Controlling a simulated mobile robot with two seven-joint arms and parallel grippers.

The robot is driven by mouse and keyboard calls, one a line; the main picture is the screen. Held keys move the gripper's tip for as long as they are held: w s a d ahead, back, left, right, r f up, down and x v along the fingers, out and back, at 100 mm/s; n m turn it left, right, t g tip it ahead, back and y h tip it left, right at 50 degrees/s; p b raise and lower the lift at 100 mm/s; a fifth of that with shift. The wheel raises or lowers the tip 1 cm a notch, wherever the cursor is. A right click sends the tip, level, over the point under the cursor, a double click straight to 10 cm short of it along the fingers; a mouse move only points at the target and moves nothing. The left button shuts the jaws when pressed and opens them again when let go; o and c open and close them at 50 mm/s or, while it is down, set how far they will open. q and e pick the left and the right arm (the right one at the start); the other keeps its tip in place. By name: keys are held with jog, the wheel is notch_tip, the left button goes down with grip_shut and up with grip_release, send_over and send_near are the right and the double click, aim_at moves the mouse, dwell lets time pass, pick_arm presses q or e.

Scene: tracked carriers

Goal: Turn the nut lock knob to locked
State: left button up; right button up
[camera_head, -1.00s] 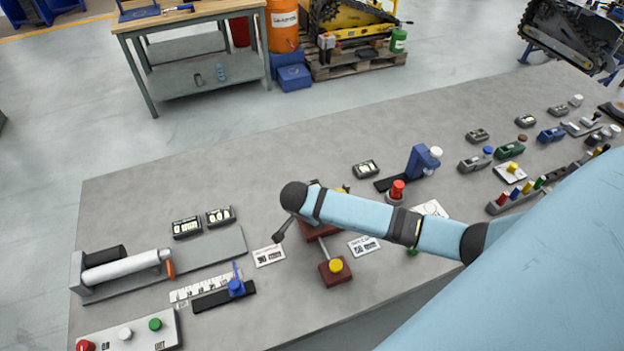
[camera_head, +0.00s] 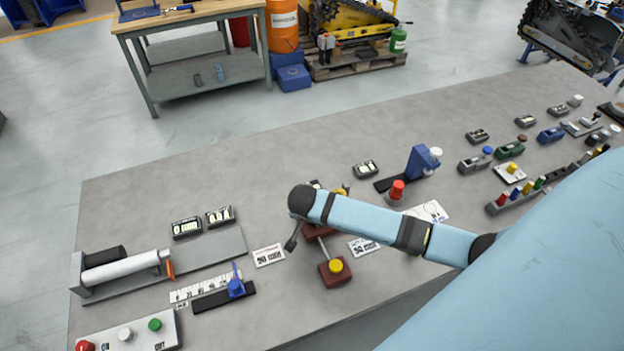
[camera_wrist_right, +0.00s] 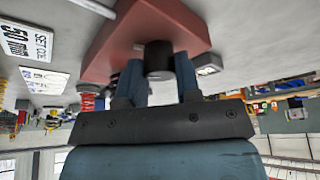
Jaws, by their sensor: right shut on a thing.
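A dark red block (camera_wrist_right: 130,40) fills the top of the right wrist view, with a short black round knob (camera_wrist_right: 158,60) on it. My right gripper (camera_wrist_right: 158,76) has its two blue fingers on either side of this knob and is shut on it. Any lock mark on the knob is not legible. In the head view, the dark red block (camera_head: 318,230) shows only partly, because my right arm crosses over it. The knob and right fingertips are hidden there. My left gripper is in neither view.
A smaller red block with a yellow knob (camera_head: 336,266) stands in front. Printed cards (camera_head: 268,255) lie beside the block, and a blue slider (camera_head: 235,287) is to the left. Red and blue fixtures stand to the right.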

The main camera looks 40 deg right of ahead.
jog(key=n+y, duration=0.1)
jog(key=n, duration=0.1)
jog(key=n+t, duration=0.1)
jog(key=n, duration=0.2)
jog(key=shift+s+d+n+y, duration=0.1)
jog(key=shift+n+y, duration=0.2)
jog(key=shift+y, duration=0.1)
jog(key=n+y, duration=0.1)
jog(key=n, duration=0.1)
jog(key=n+y, duration=0.1)
jog(key=n, duration=0.2)
jog(key=shift+n+t, duration=0.3)
jog(key=o, duration=0.9)
jog(key=v, duration=0.7)
jog(key=b+v, duration=0.1)
jog(key=v, duration=0.5)
jog(key=shift+s+d+r, duration=0.15)
jog(key=shift+d+r, duration=0.1)
jog(key=shift+r, duration=0.05)
